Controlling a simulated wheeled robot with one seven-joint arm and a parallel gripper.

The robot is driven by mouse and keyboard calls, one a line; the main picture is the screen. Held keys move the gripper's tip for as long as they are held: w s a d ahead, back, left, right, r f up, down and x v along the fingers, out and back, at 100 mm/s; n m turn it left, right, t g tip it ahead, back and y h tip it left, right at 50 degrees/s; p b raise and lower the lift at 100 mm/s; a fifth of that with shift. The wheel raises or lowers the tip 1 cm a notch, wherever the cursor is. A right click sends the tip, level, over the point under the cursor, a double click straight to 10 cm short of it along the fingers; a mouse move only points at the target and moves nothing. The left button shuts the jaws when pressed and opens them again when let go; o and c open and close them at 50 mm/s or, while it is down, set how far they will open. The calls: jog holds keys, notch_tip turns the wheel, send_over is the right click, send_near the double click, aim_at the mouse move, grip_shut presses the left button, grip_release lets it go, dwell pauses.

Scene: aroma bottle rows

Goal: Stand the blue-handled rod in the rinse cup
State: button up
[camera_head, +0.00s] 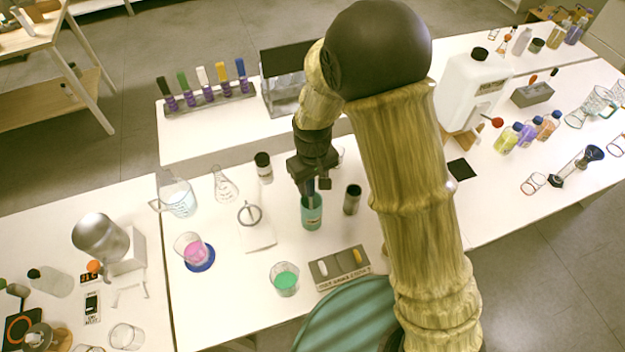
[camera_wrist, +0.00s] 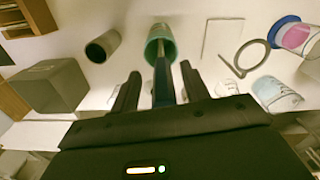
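The blue-handled rod (camera_head: 311,187) stands nearly upright with its lower end inside the teal rinse cup (camera_head: 311,217). The wrist view shows the rod (camera_wrist: 163,82) running from between my fingers into the mouth of the cup (camera_wrist: 153,47). My gripper (camera_head: 311,182) is above the cup and points down. In the wrist view my gripper (camera_wrist: 160,75) has its fingers apart, one on each side of the rod, with gaps visible beside it. The rod's lower tip is hidden in the cup.
A dark-capped jar (camera_head: 352,199) stands close right of the cup. A labelled tray (camera_head: 339,268), a green-liquid beaker (camera_head: 285,280) and a pink-liquid beaker (camera_head: 190,250) on a blue coaster are nearer the front. A ring on a white card (camera_head: 257,237) lies left. A rack (camera_head: 207,99) stands behind.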

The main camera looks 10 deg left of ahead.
jog(key=shift+r, duration=0.1)
notch_tip(320, 180, up, 17)
jog(key=b, duration=0.2)
dwell(0.4)
dwell(1.2)
jog(key=s+d+f+m+t, duration=0.1)
jog(key=s+d+f+m, duration=0.1)
jog(key=d, duration=0.6)
jog(key=s+d+f+m, duration=0.2)
jog(key=d+m, duration=0.1)
jog(key=d, duration=0.5)
jog(key=s+d+f+m+t, duration=0.1)
jog(key=s+d+f+m, duration=0.1)
jog(key=d, duration=0.7)
jog(key=shift+s+f+m+t, duration=0.3)
jog(key=shift+f+m, duration=0.25)
jog(key=shift+m, duration=0.15)
jog(key=shift+d, duration=0.1)
